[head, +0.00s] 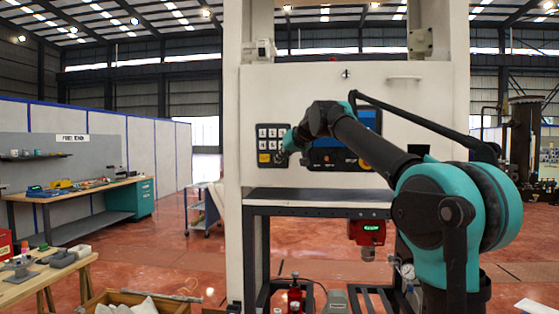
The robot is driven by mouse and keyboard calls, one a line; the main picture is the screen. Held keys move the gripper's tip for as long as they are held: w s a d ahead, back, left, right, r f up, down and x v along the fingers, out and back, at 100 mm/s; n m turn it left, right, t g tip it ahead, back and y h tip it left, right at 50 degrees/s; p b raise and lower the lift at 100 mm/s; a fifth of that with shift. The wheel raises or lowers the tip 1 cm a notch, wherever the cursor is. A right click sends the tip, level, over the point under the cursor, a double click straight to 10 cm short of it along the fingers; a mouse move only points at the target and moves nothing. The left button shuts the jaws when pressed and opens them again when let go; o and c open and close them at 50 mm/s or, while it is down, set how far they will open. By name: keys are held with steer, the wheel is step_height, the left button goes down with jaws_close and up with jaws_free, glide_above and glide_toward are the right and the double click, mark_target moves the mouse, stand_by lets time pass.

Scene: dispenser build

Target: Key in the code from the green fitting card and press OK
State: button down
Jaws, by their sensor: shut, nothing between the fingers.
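A dark keypad (271,132) with pale keys and a yellow key (264,158) at its lower left is mounted on the cream machine front. My gripper (283,154) is shut and empty at the keypad's right side, with its tip in front of the lower right keys, which it partly hides. I cannot tell whether the tip touches a key. A blue-lit panel (372,122) right of the keypad is partly hidden behind my arm. No green fitting card can be made out in this view.
A dark shelf (300,194) juts out below the keypad. A red device (367,232) hangs under it. A wooden workbench (85,195) stands at the left, and a small table with tools (40,280) is at the front left. Open red floor lies between them.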

steer(key=shift+w, duration=0.15)
steer(key=shift+w, duration=0.3)
steer(key=shift+w, duration=0.4)
stand_by(0.9)
steer(key=shift+s, duration=0.85)
steer(key=shift+s+a, duration=0.1)
steer(key=shift+s, duration=2.4)
